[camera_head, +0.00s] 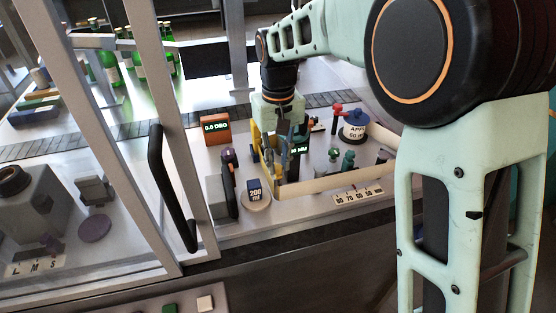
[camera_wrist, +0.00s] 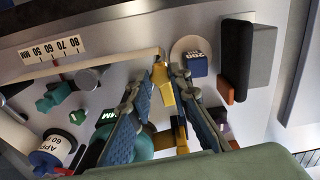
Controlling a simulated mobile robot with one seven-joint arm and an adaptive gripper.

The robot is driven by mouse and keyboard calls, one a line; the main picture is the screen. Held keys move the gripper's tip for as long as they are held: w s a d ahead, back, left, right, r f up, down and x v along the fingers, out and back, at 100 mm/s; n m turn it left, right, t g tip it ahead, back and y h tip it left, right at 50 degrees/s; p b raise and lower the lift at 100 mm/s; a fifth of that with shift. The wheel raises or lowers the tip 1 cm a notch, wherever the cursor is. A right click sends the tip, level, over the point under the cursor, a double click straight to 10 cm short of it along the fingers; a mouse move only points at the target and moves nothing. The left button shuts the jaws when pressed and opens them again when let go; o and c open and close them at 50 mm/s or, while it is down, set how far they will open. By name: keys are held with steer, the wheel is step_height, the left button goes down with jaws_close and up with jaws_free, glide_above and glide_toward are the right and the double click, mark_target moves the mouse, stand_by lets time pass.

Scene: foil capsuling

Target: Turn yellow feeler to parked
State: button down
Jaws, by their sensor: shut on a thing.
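The yellow feeler (camera_wrist: 163,88) shows between my fingertips in the wrist view, with its tip near a long pale bar (camera_wrist: 90,68). My gripper (camera_wrist: 162,72) is closed on it, its two blue-padded fingers converging there. In the head view my gripper (camera_head: 281,168) points down over the bench behind the pale bar (camera_head: 330,180). Yellow parts (camera_head: 256,140) show to its left, and my fingers hide much of the feeler. An orange-framed display (camera_head: 215,128) reads 0.0 DEG.
A round dial with a dark blue block (camera_head: 254,191) stands close left of my gripper. A numbered scale (camera_head: 359,195) lies in front. A black-handled frame (camera_head: 170,185) rises at left.

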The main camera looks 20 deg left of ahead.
steer(key=shift+m, duration=0.7)
steer(key=c, duration=1.8)
jaws_free()
steer(key=shift+o, duration=0.2)
steer(key=shift+r, duration=0.1)
step_height(320, 180, up, 12)
steer(key=shift+f, duration=0.2)
